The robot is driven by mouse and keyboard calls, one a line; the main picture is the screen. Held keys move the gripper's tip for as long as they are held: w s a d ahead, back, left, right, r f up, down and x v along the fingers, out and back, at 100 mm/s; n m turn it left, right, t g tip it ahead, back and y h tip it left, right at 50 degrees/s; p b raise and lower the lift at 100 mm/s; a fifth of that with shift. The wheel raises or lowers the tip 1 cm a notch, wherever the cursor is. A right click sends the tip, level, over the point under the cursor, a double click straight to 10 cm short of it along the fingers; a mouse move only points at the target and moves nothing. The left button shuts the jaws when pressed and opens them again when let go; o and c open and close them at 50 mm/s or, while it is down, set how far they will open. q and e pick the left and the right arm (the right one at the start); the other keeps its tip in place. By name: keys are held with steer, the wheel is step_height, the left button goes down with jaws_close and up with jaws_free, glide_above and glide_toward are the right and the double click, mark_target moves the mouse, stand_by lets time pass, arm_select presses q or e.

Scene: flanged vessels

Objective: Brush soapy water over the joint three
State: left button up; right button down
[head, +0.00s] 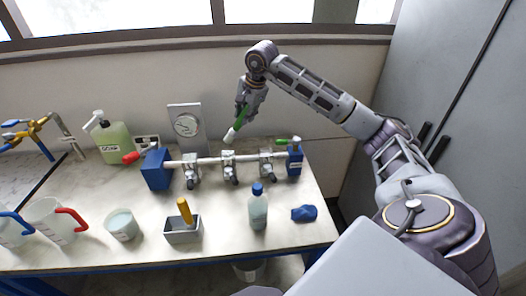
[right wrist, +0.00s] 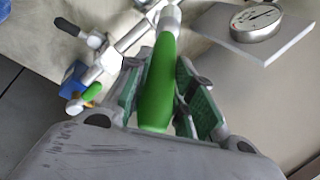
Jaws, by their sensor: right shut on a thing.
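My right gripper (head: 246,104) is shut on the green handle of a brush (head: 239,118), which points down with its pale head at the lower end. In the right wrist view the green handle (right wrist: 159,85) lies between the fingers (right wrist: 160,95). A horizontal pale pipe (head: 207,161) carries three clamped joints: left (head: 191,177), middle (head: 229,168) and right (head: 266,164). The brush head hangs just above the middle joint in the head view; I cannot tell the exact gap. No number shows on the joints. A green soap bottle (head: 114,142) stands at the back left. My left gripper is out of view.
Blue blocks (head: 156,170) and (head: 295,162) end the pipe. A gauge (head: 186,125) stands behind it. In front are a white cup (head: 122,224), a grey box (head: 183,235), a blue-capped bottle (head: 258,210) and a blue cloth (head: 304,213). Jugs (head: 48,220) stand front left.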

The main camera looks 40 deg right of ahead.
steer(key=shift+r, duration=0.2)
steer(key=shift+w+r, duration=0.1)
steer(key=shift+r, duration=0.15)
steer(key=d+r+h+p, duration=0.1)
steer(key=d+r+p, duration=0.1)
steer(key=d+r, duration=0.4)
steer(key=s+d+f+g+h, duration=0.1)
steer(key=s+d, duration=0.1)
steer(key=s, duration=0.4)
steer(key=shift+d+f+g+p, duration=0.2)
steer(key=shift+d+g+p, duration=0.1)
steer(key=shift+d+p, duration=0.05)
steer(key=shift+f, duration=0.1)
steer(key=shift+f+b, duration=2.2)
steer(key=shift+f, duration=0.25)
